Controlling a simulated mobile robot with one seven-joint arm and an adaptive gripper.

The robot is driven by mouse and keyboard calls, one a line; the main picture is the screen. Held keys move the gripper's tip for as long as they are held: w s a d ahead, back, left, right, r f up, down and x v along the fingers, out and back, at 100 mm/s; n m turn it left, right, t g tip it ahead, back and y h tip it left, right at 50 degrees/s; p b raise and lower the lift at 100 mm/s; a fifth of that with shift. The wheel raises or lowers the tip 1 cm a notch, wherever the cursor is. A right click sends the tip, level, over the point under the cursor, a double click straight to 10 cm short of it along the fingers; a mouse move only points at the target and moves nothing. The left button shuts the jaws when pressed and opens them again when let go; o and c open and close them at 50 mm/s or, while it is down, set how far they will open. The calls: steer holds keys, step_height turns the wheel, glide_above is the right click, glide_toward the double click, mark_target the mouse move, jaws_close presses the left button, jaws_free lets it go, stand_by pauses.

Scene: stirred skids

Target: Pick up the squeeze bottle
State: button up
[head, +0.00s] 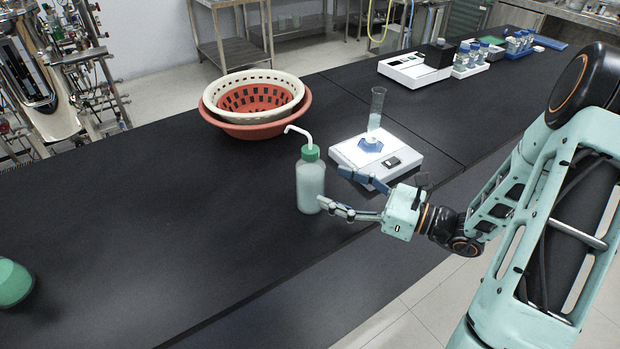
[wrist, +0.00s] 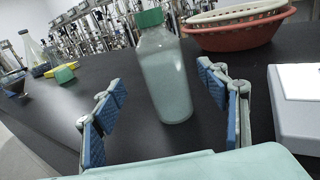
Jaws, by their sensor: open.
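The squeeze bottle (head: 310,182) stands upright on the black bench, with a pale translucent body, a green cap and a bent white spout. In the wrist view the bottle (wrist: 164,78) stands between and just beyond my open fingers, its spout out of frame. My gripper (head: 342,193) is open and empty at the bottle's right side, low over the bench, its fingers pointing at it. In the wrist view both blue-padded fingers of my gripper (wrist: 162,112) show, one each side of the bottle. I cannot tell whether the lower finger touches it.
A white balance (head: 410,163) with a graduated cylinder (head: 376,108) stands close behind my gripper. Stacked baskets (head: 255,131) sit behind the bottle. A green-topped object (head: 14,282) is at the far left. The bench (head: 150,230) left of the bottle is clear.

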mark_target(310, 177)
steer(key=x, duration=0.7)
steer(key=shift+w+f+p, duration=0.2)
steer(key=shift+p, duration=0.15)
steer(key=c, duration=1.6)
steer(key=shift+r, duration=0.1)
